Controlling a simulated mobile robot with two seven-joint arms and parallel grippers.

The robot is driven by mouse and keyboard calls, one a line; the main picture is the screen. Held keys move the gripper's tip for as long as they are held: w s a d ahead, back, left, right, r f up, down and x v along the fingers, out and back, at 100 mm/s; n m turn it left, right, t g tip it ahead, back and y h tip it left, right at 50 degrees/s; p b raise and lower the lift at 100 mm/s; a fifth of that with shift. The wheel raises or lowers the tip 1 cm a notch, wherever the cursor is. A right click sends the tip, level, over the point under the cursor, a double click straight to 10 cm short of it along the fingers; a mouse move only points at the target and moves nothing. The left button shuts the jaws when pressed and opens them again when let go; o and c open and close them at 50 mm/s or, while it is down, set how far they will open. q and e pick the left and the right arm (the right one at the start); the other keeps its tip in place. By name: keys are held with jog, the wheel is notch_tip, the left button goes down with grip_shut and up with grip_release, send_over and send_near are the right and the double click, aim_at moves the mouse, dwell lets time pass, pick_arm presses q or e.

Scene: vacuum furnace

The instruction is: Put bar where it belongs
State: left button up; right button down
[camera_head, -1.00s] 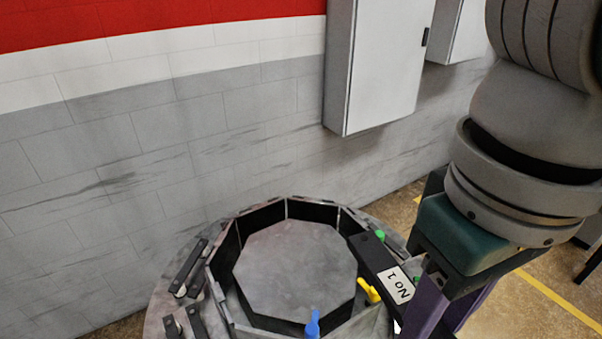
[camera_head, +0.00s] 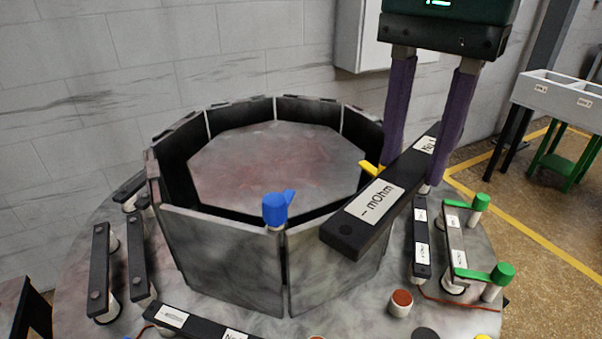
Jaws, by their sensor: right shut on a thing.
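A black bar (camera_head: 345,228) with white labels, one reading "mOhm", is between the purple fingers of my right gripper (camera_head: 412,172). The gripper is shut on it. The bar slants over the right front edge of the furnace's octagonal ring (camera_head: 225,255), and its near end appears clear of the plate. The round grey base plate (camera_head: 85,245) carries other black bars on posts: two at left (camera_head: 137,258), one at the front (camera_head: 205,325) and two labelled ones at right (camera_head: 421,245). My left gripper is not in view.
Green clamps (camera_head: 502,273) stand at the plate's right edge, a blue one (camera_head: 277,208) at the ring's front, and a yellow one (camera_head: 369,168) beside the held bar. A red-topped post (camera_head: 401,302) is bare. A white divided bin (camera_head: 560,95) stands at far right.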

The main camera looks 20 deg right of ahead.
jog(key=f+m+b, duration=0.1)
jog(key=f+b, duration=0.2)
jog(key=f, duration=0.6)
jog(key=w+f+m+b, duration=0.1)
jog(key=f+b, duration=0.3)
jog(key=f, duration=0.6)
jog(key=f+m+b, duration=0.2)
jog(key=f+b, duration=0.2)
jog(key=f, duration=0.6)
jog(key=shift+w+d+f, duration=0.15)
jog(key=shift+w+d, duration=0.15)
jog(key=shift+d, duration=0.05)
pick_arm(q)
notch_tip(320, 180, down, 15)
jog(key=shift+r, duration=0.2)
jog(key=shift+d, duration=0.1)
pick_arm(e)
jog(key=shift+f+b, duration=0.15)
jog(key=shift+b, duration=0.25)
jog(key=c, duration=0.5)
grip_release()
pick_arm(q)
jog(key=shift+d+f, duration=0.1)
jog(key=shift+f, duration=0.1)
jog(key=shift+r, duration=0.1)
